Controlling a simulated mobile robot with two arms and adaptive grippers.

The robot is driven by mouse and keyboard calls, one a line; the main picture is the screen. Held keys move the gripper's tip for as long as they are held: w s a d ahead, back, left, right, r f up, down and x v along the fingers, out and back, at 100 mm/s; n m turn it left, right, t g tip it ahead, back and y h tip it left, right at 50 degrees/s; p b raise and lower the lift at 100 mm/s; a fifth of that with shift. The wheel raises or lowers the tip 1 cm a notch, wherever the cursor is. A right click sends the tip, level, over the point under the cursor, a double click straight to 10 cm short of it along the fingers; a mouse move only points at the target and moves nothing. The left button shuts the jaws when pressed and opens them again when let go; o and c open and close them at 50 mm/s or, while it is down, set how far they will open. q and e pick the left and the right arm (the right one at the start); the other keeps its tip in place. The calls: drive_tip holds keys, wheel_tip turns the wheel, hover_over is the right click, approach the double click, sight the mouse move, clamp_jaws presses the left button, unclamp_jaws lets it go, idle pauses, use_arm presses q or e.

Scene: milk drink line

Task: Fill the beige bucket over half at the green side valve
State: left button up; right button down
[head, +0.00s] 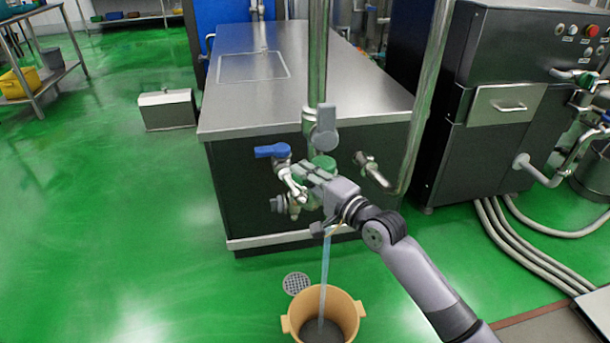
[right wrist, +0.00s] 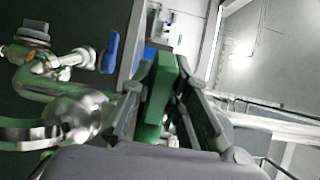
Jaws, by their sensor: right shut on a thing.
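The beige bucket (head: 345,306) stands upright on the floor at the bottom of the head view, with a handle on each side. A thin stream of water (head: 326,258) falls from below my right gripper into it. The inside looks dark, and I cannot tell the level. My right gripper (head: 306,176) is at the valve on the tank's front and is shut on the green valve handle (right wrist: 160,97). A bit of green handle (head: 323,163) also shows in the head view behind the fingers. My left gripper is not in view.
A blue-handled valve (head: 272,151) sits just left of my gripper. The steel tank (head: 221,122) stands behind. A floor drain (head: 296,283) lies left of the bucket. Hoses (head: 520,257) run over the floor at right.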

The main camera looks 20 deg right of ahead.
drive_tip(key=c, duration=1.5)
unclamp_jaws()
drive_tip(key=v, duration=1.2)
drive_tip(key=shift+f, duration=0.1)
